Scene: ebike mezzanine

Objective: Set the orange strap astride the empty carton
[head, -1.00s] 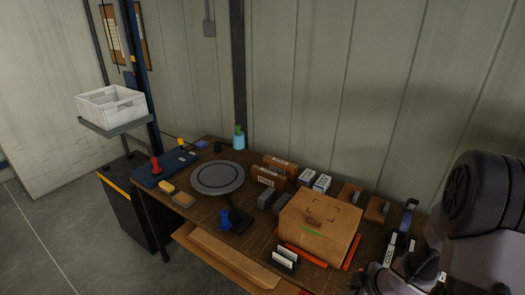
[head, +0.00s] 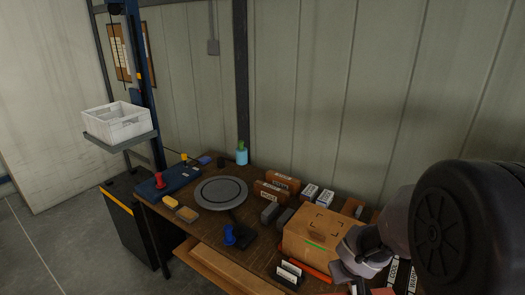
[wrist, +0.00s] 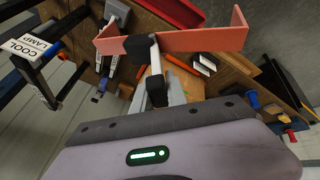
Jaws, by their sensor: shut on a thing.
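The orange strap (wrist: 200,38) shows in the wrist view as a flat salmon-orange bar with bent ends. My gripper (wrist: 149,48) is shut on it near the middle of its length, and the strap is clear of the carton as far as I can see. The carton (head: 312,228) is a brown box with corner marks on its top and a green line on its side; it stands on the bench in the head view. My arm hides its right side. My gripper's tips and the strap cannot be made out in the head view.
Orange-red strips (head: 316,270) lie at the carton's base. A white card holder (head: 288,273) and a blue knobbed piece (head: 232,236) stand in front. Brown and grey blocks (head: 270,193) stand behind. A round grey turntable (head: 221,191) is to the left.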

